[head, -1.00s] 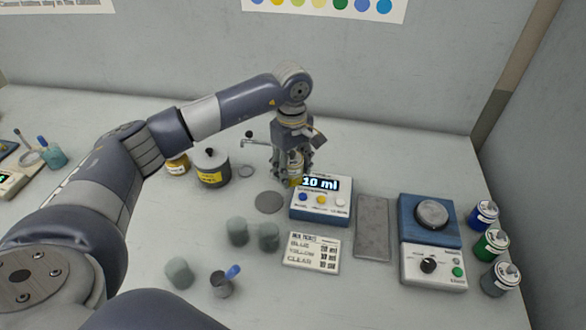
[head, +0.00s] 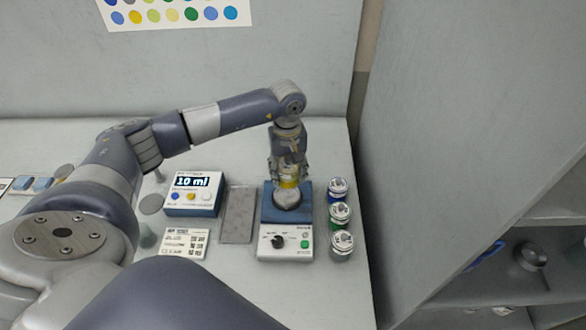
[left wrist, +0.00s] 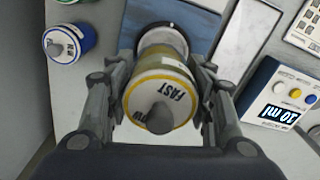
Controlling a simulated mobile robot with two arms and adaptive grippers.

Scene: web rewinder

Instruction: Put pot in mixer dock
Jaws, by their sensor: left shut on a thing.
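My left gripper (head: 288,176) is shut on a pot with a yellow band (head: 289,184), over the mixer. The left wrist view shows the pot's round lid (left wrist: 160,103) with the word FAST and a dark knob, between the two fingers. The mixer has a blue top (head: 272,213) with a round grey dock (head: 291,204) and a white control panel (head: 285,247). The pot is upright above or at the dock and partly hides it; I cannot tell whether it touches. My right gripper is not in view.
Blue (head: 338,188), green (head: 340,214) and grey (head: 342,244) lidded pots stand close to the right of the mixer, near the table edge. To its left are a flat grey plate (head: 237,216), a dispenser reading 10 ml (head: 194,196) and a ticket card (head: 185,243).

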